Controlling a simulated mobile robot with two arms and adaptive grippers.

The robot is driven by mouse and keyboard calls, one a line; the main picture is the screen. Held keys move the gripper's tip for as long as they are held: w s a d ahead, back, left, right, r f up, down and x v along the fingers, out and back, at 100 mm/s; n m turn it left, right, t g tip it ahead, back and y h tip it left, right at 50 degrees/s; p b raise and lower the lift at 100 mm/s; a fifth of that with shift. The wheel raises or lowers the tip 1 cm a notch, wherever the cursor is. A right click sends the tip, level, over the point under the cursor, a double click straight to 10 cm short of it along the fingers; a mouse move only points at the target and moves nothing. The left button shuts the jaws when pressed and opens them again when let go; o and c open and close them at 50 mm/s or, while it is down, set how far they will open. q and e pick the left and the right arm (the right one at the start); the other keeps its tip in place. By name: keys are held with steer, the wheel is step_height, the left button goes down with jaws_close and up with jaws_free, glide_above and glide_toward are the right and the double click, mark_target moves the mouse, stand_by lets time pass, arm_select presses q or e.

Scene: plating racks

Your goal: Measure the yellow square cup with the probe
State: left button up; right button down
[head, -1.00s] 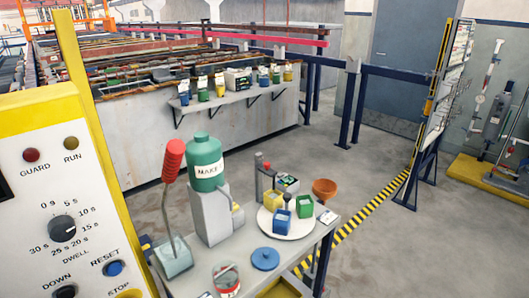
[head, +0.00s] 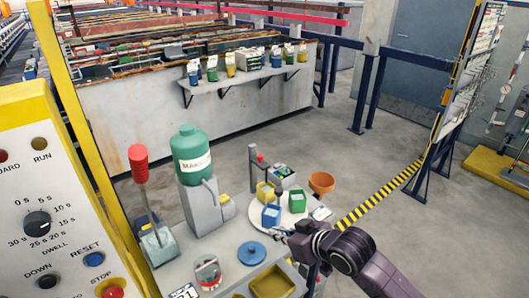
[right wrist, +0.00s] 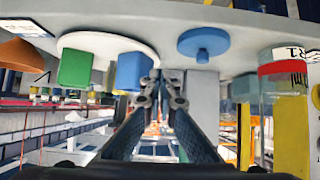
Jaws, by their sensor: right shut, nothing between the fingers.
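The yellow square cup (head: 264,192) stands on a white round plate (head: 262,224) on the bench, behind a blue square cup (head: 271,216) and left of a green square cup (head: 297,202). A grey upright post with a red part (head: 254,158) stands behind the cups beside a small grey box (head: 283,175); I cannot tell which is the probe. My right gripper (head: 281,231) is shut and empty at the plate's front edge, near the blue cup. In the right wrist view the shut fingertips (right wrist: 161,88) show beside the blue cup (right wrist: 132,71). My left gripper is out of view.
A blue round lid (head: 251,253), a clear jar (head: 207,273) and a yellow tray (head: 272,283) lie in front. A teal bottle (head: 192,155) on a grey stand and a red-handled tool (head: 139,165) are left. An orange bowl (head: 321,183) is at the right.

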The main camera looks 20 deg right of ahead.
steer(key=w+d+r+t, duration=0.2)
steer(key=w+r, duration=0.4)
steer(key=r, duration=0.2)
step_height(320, 180, up, 9)
steer(key=t+y+p, duration=0.2)
steer(key=p, duration=0.1)
glide_above(265, 165)
steer(key=shift+f, duration=0.2)
step_height(265, 165, down, 3)
steer(key=shift+r+p, duration=0.15)
steer(key=shift+p, duration=0.4)
steer(key=shift+d+f, duration=0.1)
steer(key=shift+f, duration=0.7)
